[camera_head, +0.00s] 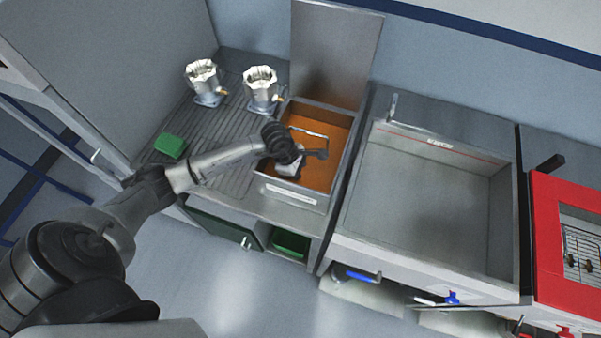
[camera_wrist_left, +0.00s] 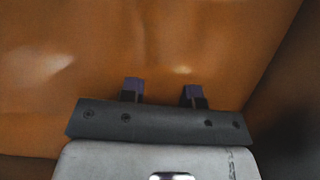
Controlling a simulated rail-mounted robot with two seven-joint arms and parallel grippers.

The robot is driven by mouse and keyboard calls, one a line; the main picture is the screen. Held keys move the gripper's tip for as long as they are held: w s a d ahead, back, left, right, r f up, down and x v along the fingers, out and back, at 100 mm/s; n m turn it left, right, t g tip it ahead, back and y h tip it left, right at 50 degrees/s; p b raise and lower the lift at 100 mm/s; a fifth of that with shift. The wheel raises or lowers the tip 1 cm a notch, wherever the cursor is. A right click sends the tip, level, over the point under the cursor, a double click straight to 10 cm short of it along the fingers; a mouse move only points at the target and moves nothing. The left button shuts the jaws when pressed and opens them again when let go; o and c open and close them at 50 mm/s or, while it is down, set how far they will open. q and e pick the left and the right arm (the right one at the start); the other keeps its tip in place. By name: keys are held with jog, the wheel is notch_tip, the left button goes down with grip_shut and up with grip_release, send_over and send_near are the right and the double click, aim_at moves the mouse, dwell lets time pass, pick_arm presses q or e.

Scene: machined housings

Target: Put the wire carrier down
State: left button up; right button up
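The wire carrier (camera_head: 309,132) seems to be the thin, pale wire outline over the orange-brown basin (camera_head: 345,140) in the head view; most of it is hidden or too fine to make out. My left gripper (camera_head: 321,154) is over or in the basin, close beside that wire. In the left wrist view, my left gripper's two purple-tipped fingers (camera_wrist_left: 163,94) stand apart against the orange-brown surface, with nothing visible between them. No carrier shows clearly there, and I cannot tell whether the wire touches the gripper. My right gripper is in neither view.
Two silvery machined housings (camera_head: 202,76) (camera_head: 261,88) stand on the ribbed drainboard (camera_head: 225,120) left of the basin. A green block (camera_head: 170,146) lies near its left edge. An upright metal lid (camera_head: 335,50) is behind the basin. An empty grey sink (camera_head: 425,200) is to the right.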

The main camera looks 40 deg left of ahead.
pick_arm(q)
jog(key=v, duration=1.1)
jog(key=shift+r+b, duration=0.25)
jog(key=shift+b, duration=0.05)
jog(key=shift+a, duration=0.1)
